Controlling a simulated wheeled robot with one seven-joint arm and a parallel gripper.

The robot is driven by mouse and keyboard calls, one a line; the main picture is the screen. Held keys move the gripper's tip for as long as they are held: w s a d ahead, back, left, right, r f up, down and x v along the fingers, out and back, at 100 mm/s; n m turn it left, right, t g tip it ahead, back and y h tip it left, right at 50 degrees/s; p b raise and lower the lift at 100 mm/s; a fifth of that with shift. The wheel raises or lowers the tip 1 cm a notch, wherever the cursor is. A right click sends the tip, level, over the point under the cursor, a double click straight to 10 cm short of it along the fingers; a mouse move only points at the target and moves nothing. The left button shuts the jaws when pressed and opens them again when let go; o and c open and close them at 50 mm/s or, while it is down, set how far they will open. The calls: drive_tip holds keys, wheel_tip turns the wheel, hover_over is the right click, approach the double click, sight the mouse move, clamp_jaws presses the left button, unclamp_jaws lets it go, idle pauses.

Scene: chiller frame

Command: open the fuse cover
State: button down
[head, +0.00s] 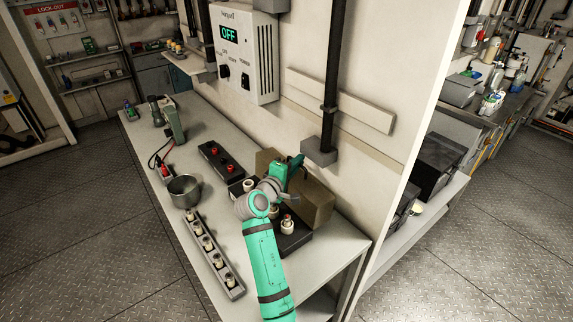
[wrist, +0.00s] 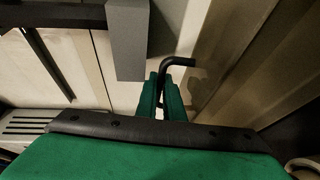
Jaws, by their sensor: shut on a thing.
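The fuse cover (head: 313,206) is a brownish box-like piece at the wall side of the bench, beside a black fuse base (head: 295,240) with pale fuses (head: 287,222). In the wrist view, the cover's brown side (wrist: 225,50) fills the right, with a black bent handle (wrist: 178,62) beside it. My gripper (wrist: 162,95) has its green fingers shut on this handle. In the head view, my gripper (head: 294,166) is at the cover's upper edge, and my arm hides part of the cover and base. How far the cover is swung is unclear.
A black conduit with a grey box (head: 319,152) comes down the wall close to my gripper; the box also shows in the wrist view (wrist: 128,40). A fuse strip (head: 213,255), metal pot (head: 184,191) and red-knobbed black block (head: 220,160) stand on the bench. A wall unit (head: 244,52) reads OFF.

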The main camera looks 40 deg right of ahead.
drive_tip(key=shift+a+r, duration=0.15)
drive_tip(key=shift+a, duration=0.6)
drive_tip(key=shift+s+a+r, duration=0.2)
drive_tip(key=shift+a+r, duration=0.05)
drive_tip(key=shift+a, duration=0.45)
drive_tip(key=c, duration=2.2)
unclamp_jaws()
drive_tip(key=shift+r, duration=0.1)
drive_tip(key=shift+w+r, duration=0.1)
drive_tip(key=shift+w, duration=0.05)
drive_tip(key=shift+a, duration=0.2)
drive_tip(key=v, duration=1)
drive_tip(key=shift+a, duration=0.2)
